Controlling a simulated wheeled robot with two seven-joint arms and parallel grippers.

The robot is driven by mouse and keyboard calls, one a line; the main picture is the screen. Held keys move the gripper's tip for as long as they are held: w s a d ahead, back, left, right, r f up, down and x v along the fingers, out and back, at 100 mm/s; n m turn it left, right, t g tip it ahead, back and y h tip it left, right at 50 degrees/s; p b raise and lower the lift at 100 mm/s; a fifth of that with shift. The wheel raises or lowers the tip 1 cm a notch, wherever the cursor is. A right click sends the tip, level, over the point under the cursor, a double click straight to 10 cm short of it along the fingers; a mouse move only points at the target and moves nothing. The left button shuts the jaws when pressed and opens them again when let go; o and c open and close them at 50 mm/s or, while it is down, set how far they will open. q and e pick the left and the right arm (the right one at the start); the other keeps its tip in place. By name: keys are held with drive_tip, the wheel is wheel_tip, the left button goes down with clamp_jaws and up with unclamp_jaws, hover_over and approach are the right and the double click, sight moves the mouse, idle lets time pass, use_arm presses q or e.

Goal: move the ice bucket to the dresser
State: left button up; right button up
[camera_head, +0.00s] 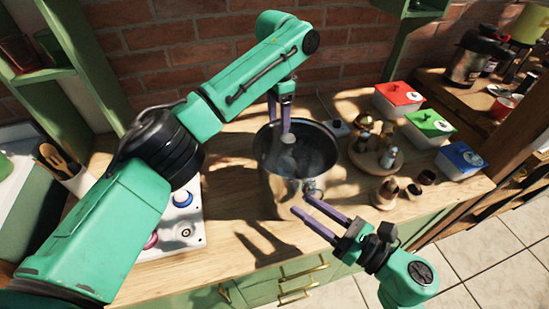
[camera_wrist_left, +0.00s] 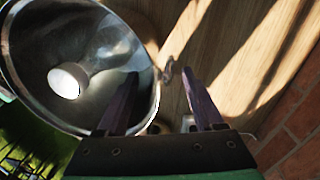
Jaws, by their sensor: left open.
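The ice bucket (camera_head: 278,190) is a shiny metal pail standing upright on the wooden top of a green cabinet. A pale round-ended object shows inside it in the left wrist view (camera_wrist_left: 66,82). A small ring handle sits on its right side. My left gripper (camera_head: 279,125) is open and points down at the bucket's far rim. In the left wrist view (camera_wrist_left: 160,80) one finger overlaps the bucket's mouth and the other lies over the wood outside. My right gripper (camera_head: 300,203) is open, its tips at the bucket's near side below the handle; contact is unclear.
Red, green and blue-lidded boxes (camera_head: 430,124) stand at the right. A round wooden stand (camera_head: 360,160) with small items is close to the bucket. A brick wall (camera_head: 160,60) is behind. Wood in front of the bucket is clear.

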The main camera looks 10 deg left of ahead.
use_arm(q)
wheel_tip(320, 180, up, 2)
drive_tip(key=shift+r, duration=0.1)
drive_tip(key=shift+w, duration=0.1)
use_arm(e)
drive_tip(key=v, duration=1.2)
